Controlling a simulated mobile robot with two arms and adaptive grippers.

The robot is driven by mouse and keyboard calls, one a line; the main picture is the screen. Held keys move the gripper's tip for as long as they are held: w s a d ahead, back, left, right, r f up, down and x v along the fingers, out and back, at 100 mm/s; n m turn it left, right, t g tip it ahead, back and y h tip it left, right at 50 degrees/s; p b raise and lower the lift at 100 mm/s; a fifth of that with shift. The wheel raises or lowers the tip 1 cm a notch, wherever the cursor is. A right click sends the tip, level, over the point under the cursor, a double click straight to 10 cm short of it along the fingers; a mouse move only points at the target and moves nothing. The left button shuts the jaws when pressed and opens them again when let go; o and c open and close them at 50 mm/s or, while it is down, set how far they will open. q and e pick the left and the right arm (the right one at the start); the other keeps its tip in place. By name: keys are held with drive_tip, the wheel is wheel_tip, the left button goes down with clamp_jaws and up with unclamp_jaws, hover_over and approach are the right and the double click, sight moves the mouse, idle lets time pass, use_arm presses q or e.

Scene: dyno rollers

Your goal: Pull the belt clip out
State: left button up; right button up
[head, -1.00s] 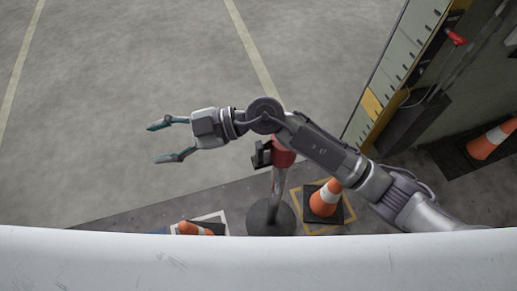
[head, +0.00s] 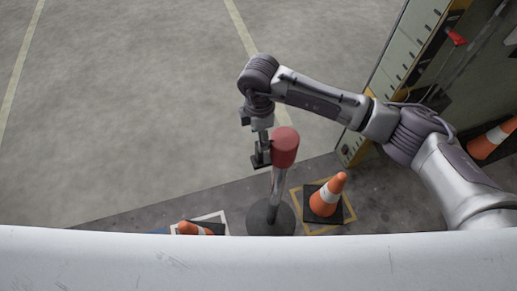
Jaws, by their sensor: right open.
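A stanchion post with a red head (head: 285,147) stands on a round dark base (head: 270,218), its grey pole leaning slightly in the picture. A small black piece (head: 260,160), which looks like the belt clip, sits at the left side of the red head. My right gripper (head: 262,138) points down just above the black piece, left of the red head. It is open, seen nearly edge-on, so its fingers are hard to tell apart. I cannot tell whether it touches the clip. My left gripper is not in view.
An orange cone (head: 327,196) stands right of the post inside a yellow square. Another cone (head: 194,228) is at the lower left. A cabinet (head: 412,45) and a further cone (head: 490,139) are at the right. Open concrete floor (head: 120,110) lies at the upper left.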

wheel_tip(320, 180, down, 9)
drive_tip(key=b, duration=0.6)
drive_tip(key=shift+b, duration=0.3)
idle(0.8)
clamp_jaws()
drive_tip(key=shift+r, duration=0.2)
drive_tip(key=shift+r+p, duration=2.1)
drive_tip(key=shift+r, duration=0.75)
